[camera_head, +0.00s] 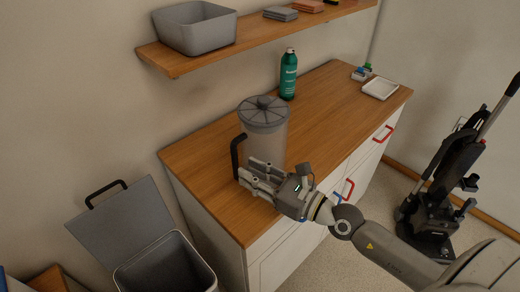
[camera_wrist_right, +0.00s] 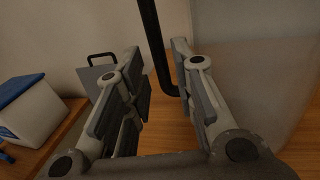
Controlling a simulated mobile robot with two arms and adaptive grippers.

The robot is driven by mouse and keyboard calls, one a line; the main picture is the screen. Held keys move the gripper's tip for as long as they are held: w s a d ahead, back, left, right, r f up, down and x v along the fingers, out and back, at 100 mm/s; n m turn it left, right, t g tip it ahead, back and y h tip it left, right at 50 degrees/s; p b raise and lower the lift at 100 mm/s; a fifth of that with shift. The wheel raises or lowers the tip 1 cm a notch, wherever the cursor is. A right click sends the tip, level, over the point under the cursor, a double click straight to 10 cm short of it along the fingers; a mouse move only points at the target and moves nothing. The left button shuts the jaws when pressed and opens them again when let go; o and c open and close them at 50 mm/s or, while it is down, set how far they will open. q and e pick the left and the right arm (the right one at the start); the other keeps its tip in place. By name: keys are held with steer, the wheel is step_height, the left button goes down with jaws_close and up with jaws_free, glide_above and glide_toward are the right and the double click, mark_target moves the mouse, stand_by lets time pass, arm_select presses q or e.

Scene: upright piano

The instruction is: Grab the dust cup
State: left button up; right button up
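The dust cup (camera_head: 266,137) is a translucent grey cylinder with a dark ribbed lid, standing upright on the wooden counter. Its black handle (camera_head: 236,155) faces left. My right gripper (camera_head: 254,177) is open at the cup's lower front left, close to the handle. In the right wrist view the handle (camera_wrist_right: 157,50) hangs between and beyond the two open fingers (camera_wrist_right: 160,95), nearer the right finger. The cup's clear wall (camera_wrist_right: 250,70) fills the right side there. I cannot tell whether a finger touches the handle. My left gripper is not in view.
A green bottle (camera_head: 288,75) and a white tray (camera_head: 380,88) stand farther back on the counter (camera_head: 335,115). A shelf (camera_head: 260,35) with a grey bin (camera_head: 196,30) hangs above. An open-lidded trash bin (camera_head: 165,268) stands at lower left. An upright vacuum (camera_head: 440,190) stands right.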

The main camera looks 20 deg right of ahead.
mark_target(238, 167)
steer(key=p+x, duration=0.2)
steer(key=x, duration=0.3)
steer(key=shift+w+a, duration=0.15)
jaws_close()
